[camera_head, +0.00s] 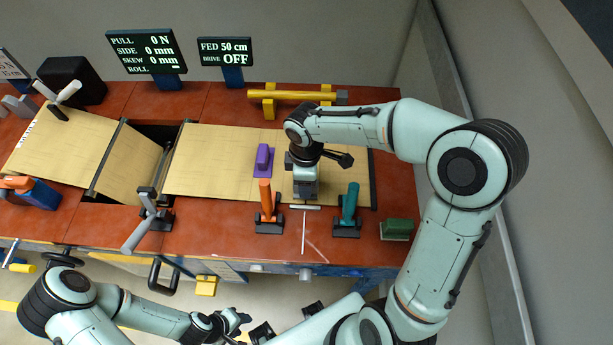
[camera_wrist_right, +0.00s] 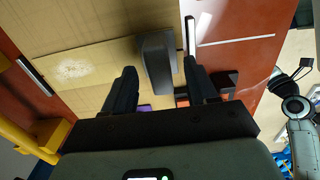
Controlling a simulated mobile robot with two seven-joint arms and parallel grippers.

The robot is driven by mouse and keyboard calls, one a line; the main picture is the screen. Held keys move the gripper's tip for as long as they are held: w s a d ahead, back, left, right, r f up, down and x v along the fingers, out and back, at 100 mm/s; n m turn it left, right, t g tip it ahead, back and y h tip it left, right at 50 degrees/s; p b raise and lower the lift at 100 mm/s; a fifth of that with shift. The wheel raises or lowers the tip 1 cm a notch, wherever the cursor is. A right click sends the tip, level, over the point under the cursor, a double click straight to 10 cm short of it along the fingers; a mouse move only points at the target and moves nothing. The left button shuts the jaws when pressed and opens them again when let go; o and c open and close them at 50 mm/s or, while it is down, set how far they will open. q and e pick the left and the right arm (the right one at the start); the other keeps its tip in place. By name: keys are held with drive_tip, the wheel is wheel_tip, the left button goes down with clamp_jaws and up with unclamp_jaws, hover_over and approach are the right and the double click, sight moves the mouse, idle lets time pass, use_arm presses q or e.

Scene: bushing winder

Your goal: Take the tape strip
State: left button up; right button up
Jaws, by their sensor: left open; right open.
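A thin white strip (camera_head: 303,232), which looks like the tape strip, lies across the red front edge of the bench. It meets a short pale bar (camera_head: 305,207) and also shows in the right wrist view (camera_wrist_right: 236,41). My right gripper (camera_wrist_right: 160,68) is open above the tan sheet, its fingers on either side of a dark grey block (camera_wrist_right: 157,60). Whether they touch the block I cannot tell. The strip lies beyond the right finger, apart from it. My left gripper (camera_head: 238,324) is open and empty in front of the bench.
An orange-handled tool (camera_head: 266,200) and a teal-handled tool (camera_head: 349,205) stand beside the strip. A purple block (camera_head: 263,160) sits on the tan sheet (camera_head: 212,160). A green block (camera_head: 397,229) is at the right. A yellow bar (camera_head: 292,95) crosses the back.

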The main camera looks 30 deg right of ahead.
wheel_tip(320, 180, down, 2)
drive_tip(key=shift+f, duration=0.15)
drive_tip(key=c, duration=1.1)
drive_tip(key=shift+o, duration=0.2)
